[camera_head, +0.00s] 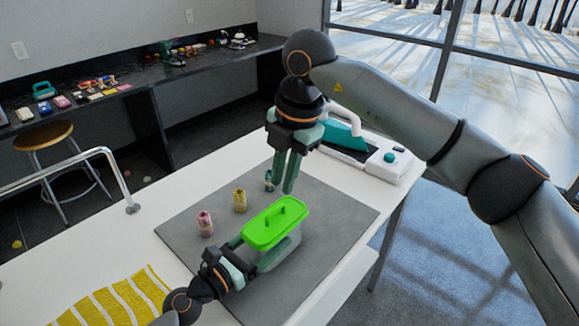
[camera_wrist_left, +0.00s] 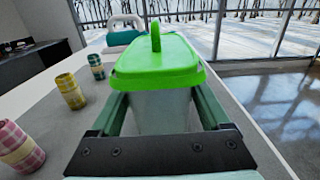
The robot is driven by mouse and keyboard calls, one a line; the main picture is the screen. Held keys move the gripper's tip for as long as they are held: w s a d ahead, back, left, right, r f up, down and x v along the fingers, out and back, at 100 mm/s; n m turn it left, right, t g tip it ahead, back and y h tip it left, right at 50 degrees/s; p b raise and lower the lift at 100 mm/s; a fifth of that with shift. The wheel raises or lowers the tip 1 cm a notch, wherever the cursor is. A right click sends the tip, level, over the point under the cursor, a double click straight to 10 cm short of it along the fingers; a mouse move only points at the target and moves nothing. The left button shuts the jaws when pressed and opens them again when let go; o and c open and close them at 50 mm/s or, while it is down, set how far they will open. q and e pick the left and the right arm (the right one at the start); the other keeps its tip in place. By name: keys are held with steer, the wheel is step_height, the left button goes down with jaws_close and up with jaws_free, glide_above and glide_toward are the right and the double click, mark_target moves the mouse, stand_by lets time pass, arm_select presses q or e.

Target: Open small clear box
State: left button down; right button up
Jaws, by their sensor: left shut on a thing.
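The small clear box (camera_head: 283,250) stands upright on a grey mat, with a bright green lid (camera_head: 275,221) on top. The lid has a raised handle (camera_head: 283,210) and sits on the box. In the left wrist view the clear body (camera_wrist_left: 163,110) is between the fingers, below the lid (camera_wrist_left: 157,62). My left gripper (camera_head: 256,255) is shut on the box from its near left side. My right gripper (camera_head: 284,188) hangs pointing down, above and behind the lid, apart from it. Its two fingers look close together with a narrow gap, and nothing shows between them.
Pink (camera_head: 205,223), yellow (camera_head: 240,200) and teal (camera_head: 268,180) patterned cylinders stand left of the box on the grey mat (camera_head: 335,215). A white and teal machine (camera_head: 380,160) stands at the table's back. A yellow striped cloth (camera_head: 115,303) lies front left. A metal faucet (camera_head: 130,190) is at the left edge.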

mark_target(276, 210)
steer(key=shift+m+t+y, duration=0.3)
steer(key=shift+t, duration=0.3)
steer(key=x, duration=1)
steer(key=shift+w+d+f, duration=0.15)
steer(key=shift+w+d, duration=0.15)
jaws_close()
steer(key=shift+r, duration=0.3)
stand_by(1.1)
steer(key=shift+r, duration=0.85)
